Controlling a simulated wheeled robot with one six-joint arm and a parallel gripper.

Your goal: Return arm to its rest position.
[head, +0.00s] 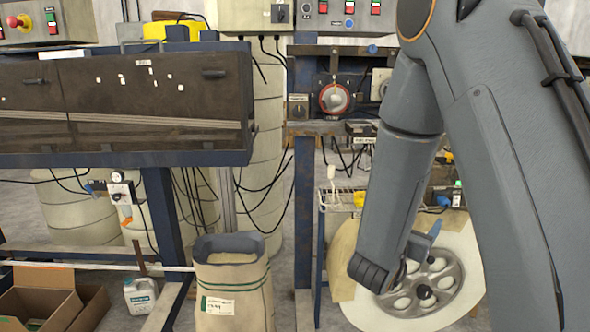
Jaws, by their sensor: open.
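My grey arm comes in from the upper right and folds down, its forearm ending at the lower middle right. The jaws of my gripper do not show; a small blue-grey part beside the forearm cannot be clearly told. Behind the forearm, a large pale roll (462,255) faces me with a grey spoked hub (451,290). My arm hides part of the roll's left and upper side.
A dark machine housing (150,95) on a blue frame fills the left. A beige sack (232,290) stands at the lower middle. A cardboard box (38,298) and a white jug (140,296) are at the lower left. A panel with a red dial (334,98) is behind.

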